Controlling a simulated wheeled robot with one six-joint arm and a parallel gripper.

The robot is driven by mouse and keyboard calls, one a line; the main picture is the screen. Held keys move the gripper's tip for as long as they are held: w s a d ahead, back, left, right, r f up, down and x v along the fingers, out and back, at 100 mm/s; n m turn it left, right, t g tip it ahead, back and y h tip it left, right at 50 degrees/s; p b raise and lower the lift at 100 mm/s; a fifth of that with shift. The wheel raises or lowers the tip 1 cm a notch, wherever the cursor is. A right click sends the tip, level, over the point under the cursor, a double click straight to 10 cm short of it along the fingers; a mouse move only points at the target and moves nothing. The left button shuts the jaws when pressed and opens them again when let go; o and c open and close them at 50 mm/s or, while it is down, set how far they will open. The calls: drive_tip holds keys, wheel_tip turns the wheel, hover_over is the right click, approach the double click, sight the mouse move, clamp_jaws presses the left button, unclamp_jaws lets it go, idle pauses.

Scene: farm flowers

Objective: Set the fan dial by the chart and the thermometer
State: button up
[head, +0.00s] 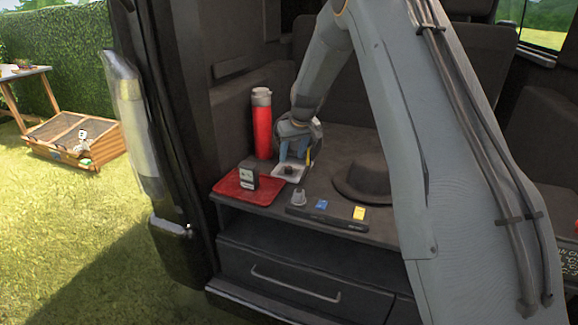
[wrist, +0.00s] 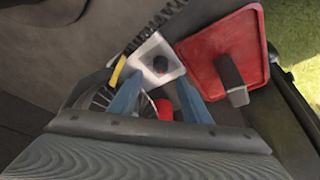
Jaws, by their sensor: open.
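A white square plate with a dark round knob, which looks like the fan dial (head: 289,170), lies on the van's shelf. It also shows in the wrist view (wrist: 159,64). My gripper (head: 293,155) points down over it, its blue fingers open and apart. In the wrist view my gripper (wrist: 160,80) has the knob just beyond the gap between its fingertips; contact cannot be told. A round ribbed thing, perhaps the fan (wrist: 100,98), is partly hidden behind the fingers. A small dark device with a pale face (head: 249,174) stands on a red tray (head: 230,190); its reading is illegible.
A red flask (head: 262,125) stands behind the tray. A dark hat (head: 362,180) lies right of the plate. A small grey piece (head: 299,197) and a dark strip (head: 325,217) with blue and yellow tags line the front edge. A board with white writing (head: 568,262) is cut off at right.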

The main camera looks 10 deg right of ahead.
sight(288, 168)
drive_tip(key=x, duration=0.6)
drive_tip(key=shift+a+f+p, duration=0.1)
drive_tip(key=shift+f+p, duration=0.2)
drive_tip(key=shift+c, duration=0.2)
drive_tip(key=c, duration=1)
